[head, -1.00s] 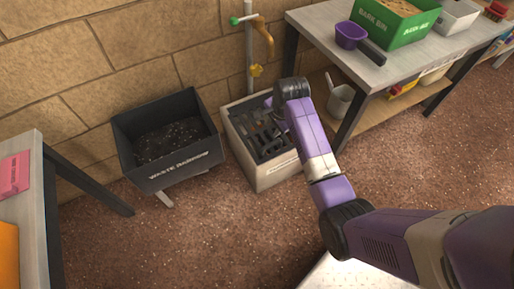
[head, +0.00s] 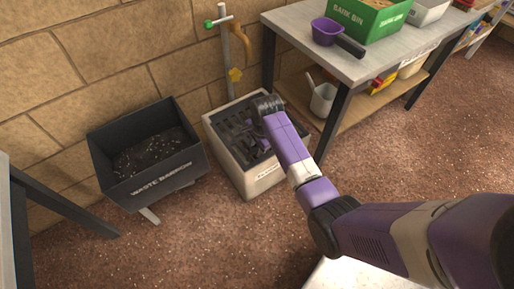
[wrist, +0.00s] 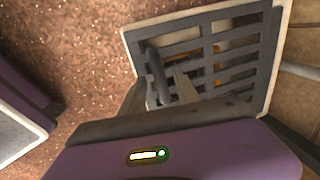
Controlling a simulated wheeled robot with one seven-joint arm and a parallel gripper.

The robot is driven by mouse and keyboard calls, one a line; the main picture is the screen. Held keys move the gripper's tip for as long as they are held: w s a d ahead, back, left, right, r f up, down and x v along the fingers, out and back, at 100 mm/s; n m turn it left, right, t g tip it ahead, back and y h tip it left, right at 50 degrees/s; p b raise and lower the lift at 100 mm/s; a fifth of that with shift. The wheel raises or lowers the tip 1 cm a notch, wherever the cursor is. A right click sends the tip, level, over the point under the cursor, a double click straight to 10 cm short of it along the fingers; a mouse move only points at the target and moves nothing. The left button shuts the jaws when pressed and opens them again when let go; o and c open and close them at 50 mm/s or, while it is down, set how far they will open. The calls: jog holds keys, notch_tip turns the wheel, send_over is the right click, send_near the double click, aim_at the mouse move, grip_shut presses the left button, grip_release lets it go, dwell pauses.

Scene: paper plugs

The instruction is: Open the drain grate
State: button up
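The drain grate (wrist: 236,62) is a dark grey slotted panel set in the pale rim of a box-shaped drain (wrist: 130,46). In the head view the drain (head: 262,179) stands on the floor against the wall below a tap, with the dark grate (head: 262,149) at its top. My gripper (wrist: 172,88) is at the grate, its narrow fingers over the slots on the near left side. Whether the fingers close on a bar is unclear. Something orange shows through the slots. In the head view my wrist hides part of the grate.
A black waste barrow (head: 168,183) stands just left of the drain. A workbench (head: 345,62) with a purple scoop (head: 326,32) and green bark bin (head: 370,18) is to the right. The tap (head: 238,38) rises behind the drain. The floor in front is clear.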

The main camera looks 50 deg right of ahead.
grip_shut()
dwell(1.4)
